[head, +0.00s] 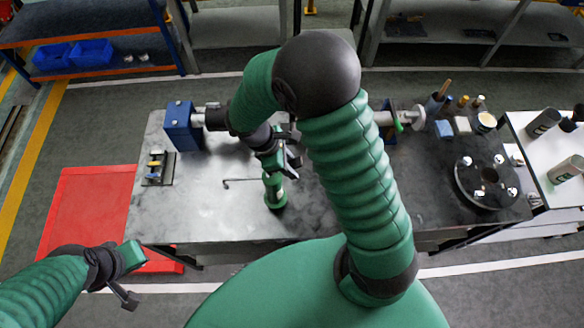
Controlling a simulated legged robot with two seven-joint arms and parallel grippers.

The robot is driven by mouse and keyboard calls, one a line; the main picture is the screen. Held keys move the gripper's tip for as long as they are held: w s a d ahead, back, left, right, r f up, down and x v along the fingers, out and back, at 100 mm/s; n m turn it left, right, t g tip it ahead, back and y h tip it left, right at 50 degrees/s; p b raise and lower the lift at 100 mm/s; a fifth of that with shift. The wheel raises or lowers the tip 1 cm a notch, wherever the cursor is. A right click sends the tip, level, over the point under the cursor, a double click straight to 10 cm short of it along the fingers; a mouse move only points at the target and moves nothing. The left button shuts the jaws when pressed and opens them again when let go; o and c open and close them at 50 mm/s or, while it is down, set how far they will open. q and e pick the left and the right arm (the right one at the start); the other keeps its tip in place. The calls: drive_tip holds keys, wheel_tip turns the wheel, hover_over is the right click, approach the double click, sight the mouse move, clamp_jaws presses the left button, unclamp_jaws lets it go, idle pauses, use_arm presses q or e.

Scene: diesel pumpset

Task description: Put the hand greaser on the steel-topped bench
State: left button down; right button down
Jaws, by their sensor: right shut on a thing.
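The hand greaser (275,192) is a green upright cylinder over the middle of the steel-topped bench (195,215). A thin dark bent rod (240,182) reaches out to its left. My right gripper (285,157) is shut on the greaser's upper part, which the gripper partly hides. The greaser's lower end is at or just above the bench top; I cannot tell if it touches. My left gripper (128,275) is at the lower left, in front of the bench's left corner and away from the greaser.
A blue block with a shaft (183,127) stands at the bench's back left, near a small tool tray (157,168). A dark round flange (487,180) and cups occupy the right end. A red mat (85,210) lies on the floor left. The bench's front left is clear.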

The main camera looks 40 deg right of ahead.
drive_tip(key=shift+w+p+x, duration=0.2)
drive_tip(key=shift+p+x, duration=0.1)
drive_tip(key=shift+x, duration=0.6)
drive_tip(key=shift+w+p+x, duration=0.2)
drive_tip(key=shift+p+x, duration=0.1)
drive_tip(key=shift+x, duration=0.65)
drive_tip(key=c, duration=1.1)
unclamp_jaws()
drive_tip(key=shift+a, duration=0.55)
